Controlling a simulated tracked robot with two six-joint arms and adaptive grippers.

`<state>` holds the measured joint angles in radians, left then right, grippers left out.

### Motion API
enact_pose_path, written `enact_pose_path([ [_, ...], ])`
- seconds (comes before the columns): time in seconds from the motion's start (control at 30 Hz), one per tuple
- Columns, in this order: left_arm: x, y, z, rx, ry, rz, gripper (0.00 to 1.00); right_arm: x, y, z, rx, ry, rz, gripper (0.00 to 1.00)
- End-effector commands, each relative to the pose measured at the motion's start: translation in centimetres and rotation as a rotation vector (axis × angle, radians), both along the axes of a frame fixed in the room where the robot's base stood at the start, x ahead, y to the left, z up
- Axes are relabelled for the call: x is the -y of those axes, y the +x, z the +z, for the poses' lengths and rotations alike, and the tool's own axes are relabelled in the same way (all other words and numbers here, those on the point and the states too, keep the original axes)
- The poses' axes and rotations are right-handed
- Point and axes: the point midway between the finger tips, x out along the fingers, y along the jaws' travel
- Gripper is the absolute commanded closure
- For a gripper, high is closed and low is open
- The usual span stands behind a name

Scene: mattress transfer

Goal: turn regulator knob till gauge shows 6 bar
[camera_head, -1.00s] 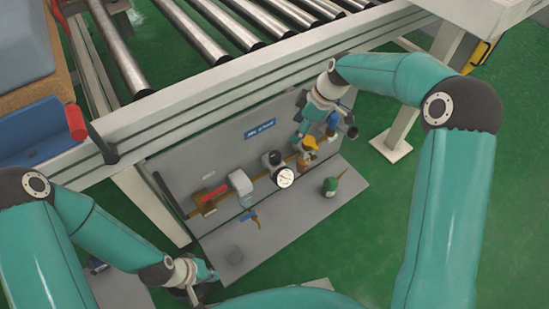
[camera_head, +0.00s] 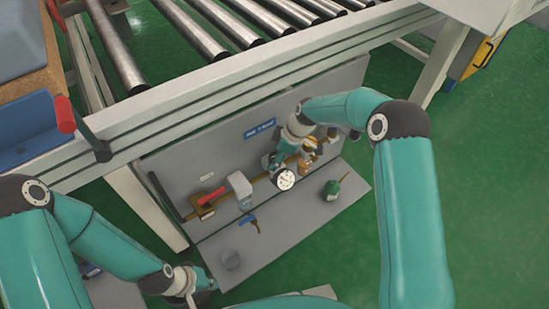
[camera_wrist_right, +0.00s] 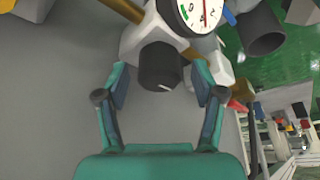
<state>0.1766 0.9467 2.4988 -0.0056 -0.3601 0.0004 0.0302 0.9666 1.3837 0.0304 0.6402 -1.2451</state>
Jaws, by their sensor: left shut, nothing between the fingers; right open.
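The regulator's black knob (camera_wrist_right: 160,66) faces my right gripper in the right wrist view, with a small white mark on it. My right gripper (camera_wrist_right: 160,78) is open, with one finger on each side of the knob; I cannot tell whether they touch it. The white round gauge (camera_wrist_right: 200,10) is just above the knob, partly cut off by the frame. In the head view the gauge (camera_head: 284,180) is small and its reading is not legible. My left gripper (camera_head: 208,284) is shut and empty at the lower left.
A red-handled valve (camera_head: 211,197) and a pale filter unit (camera_head: 240,187) sit left of the gauge on the pipe. The roller conveyor (camera_head: 200,90) is above.

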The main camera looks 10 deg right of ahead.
Motion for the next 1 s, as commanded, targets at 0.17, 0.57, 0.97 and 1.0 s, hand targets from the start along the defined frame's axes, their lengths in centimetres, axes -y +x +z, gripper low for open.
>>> enact_pose_path([
  [0.17, 0.00, 0.00, -0.11, 0.000, 0.000, 0.000, 1.00, -0.20, 0.08, -0.50, 0.000, 0.000, 0.000, 0.32],
  [0.57, 0.00, 0.00, -0.09, 0.000, 0.000, 0.000, 1.00, -0.14, 0.06, -0.47, 0.000, 0.000, -0.001, 0.67],
  [0.97, 0.00, 0.00, -0.11, 0.000, 0.000, 0.000, 1.00, -0.08, -0.09, -0.48, -0.003, 0.001, -0.022, 0.92],
  [1.0, 0.00, 0.00, -0.12, 0.000, 0.000, 0.000, 1.00, -0.06, -0.12, -0.48, -0.004, 0.002, -0.031, 0.92],
])
